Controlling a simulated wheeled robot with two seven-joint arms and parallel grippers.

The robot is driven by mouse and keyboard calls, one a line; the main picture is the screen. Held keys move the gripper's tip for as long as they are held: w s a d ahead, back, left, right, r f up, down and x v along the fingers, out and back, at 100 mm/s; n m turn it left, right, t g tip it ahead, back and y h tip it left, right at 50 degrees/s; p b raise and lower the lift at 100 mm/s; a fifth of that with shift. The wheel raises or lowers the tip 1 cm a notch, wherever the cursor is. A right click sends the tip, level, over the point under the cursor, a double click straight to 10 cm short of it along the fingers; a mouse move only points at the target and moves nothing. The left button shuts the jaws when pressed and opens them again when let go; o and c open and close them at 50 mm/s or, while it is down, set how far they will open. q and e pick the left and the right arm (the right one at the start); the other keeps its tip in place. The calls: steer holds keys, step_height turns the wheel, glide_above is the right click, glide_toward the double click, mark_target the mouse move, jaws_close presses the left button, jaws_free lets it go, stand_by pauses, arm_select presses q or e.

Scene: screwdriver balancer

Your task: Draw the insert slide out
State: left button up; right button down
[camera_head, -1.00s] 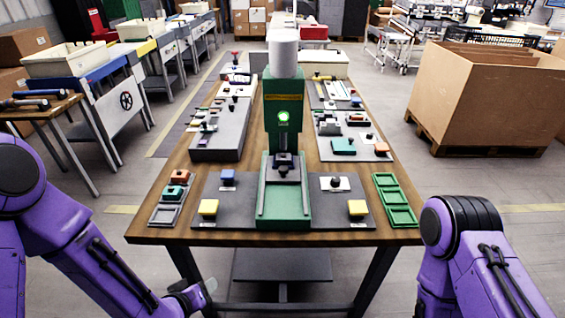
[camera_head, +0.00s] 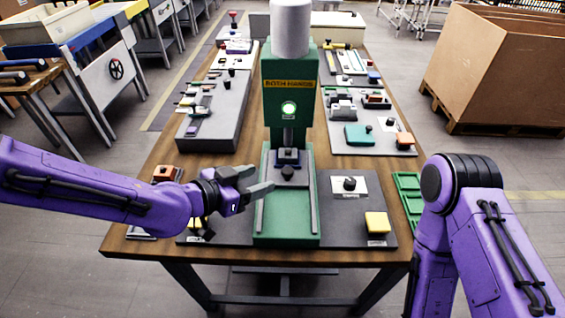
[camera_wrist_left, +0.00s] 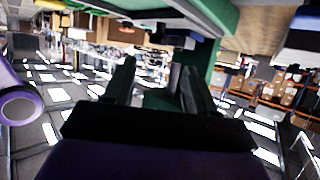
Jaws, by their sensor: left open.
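A green press (camera_head: 290,95) labelled "BOTH HANDS" stands in the middle of the table, with a white cylinder on top and a lit green light. In its green base (camera_head: 287,238), a grey insert slide (camera_head: 288,190) with a dark round knob (camera_head: 288,172) lies between two grey rails, under the press head. My left gripper (camera_head: 262,178) is open and empty, its fingers pointing right at the left rail, a little left of the knob. In the left wrist view its two fingers (camera_wrist_left: 160,80) stand apart with nothing between them. My right gripper is out of view.
A yellow button (camera_head: 376,222) and a black rotary switch (camera_head: 349,184) sit right of the base. My left arm partly covers the matching left controls. Green trays (camera_head: 408,190) lie at the right edge. Part-filled boards line both sides behind.

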mark_target(286, 171)
arm_select(q)
steer(key=x, duration=0.9)
steer(key=shift+s+d+p, duration=0.15)
steer(key=shift+p, duration=0.25)
